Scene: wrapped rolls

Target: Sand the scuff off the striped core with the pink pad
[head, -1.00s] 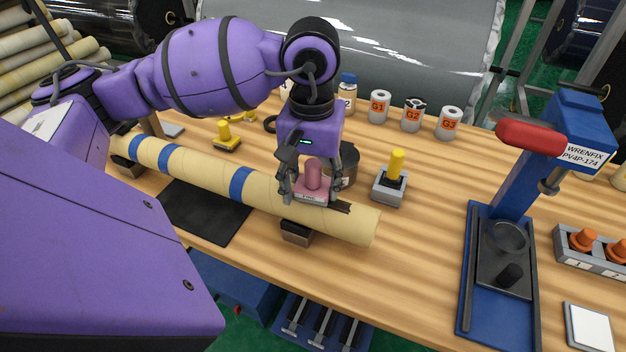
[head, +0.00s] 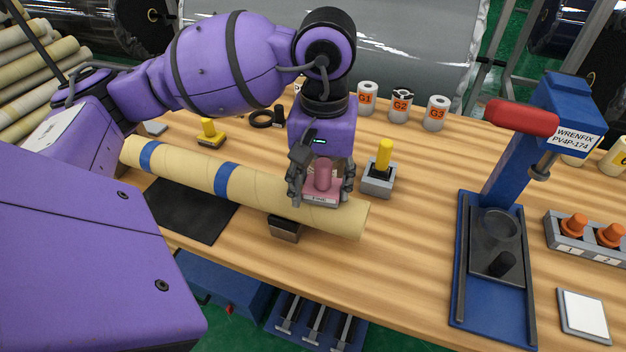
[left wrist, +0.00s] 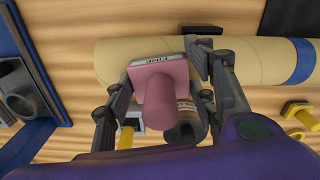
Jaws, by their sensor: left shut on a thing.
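The striped core (head: 190,168) is a long tan tube with blue bands, lying across the bench on dark supports. My left gripper (head: 321,188) is shut on the pink pad (head: 322,178), whose grey base is marked FINE. The pad is on top of the core near its right end, and seems to touch it. In the left wrist view the pink pad (left wrist: 160,85) is between the fingers, over the bare tan part of the core (left wrist: 130,55). No scuff shows now; the pad and fingers hide part of the core's top. My right gripper is not in view.
A yellow-handled grey block (head: 379,178) stands just behind the core's right end. A blue press (head: 495,270) with a red handle is to the right. White cans (head: 400,105) stand at the back. The bench between core and press is clear.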

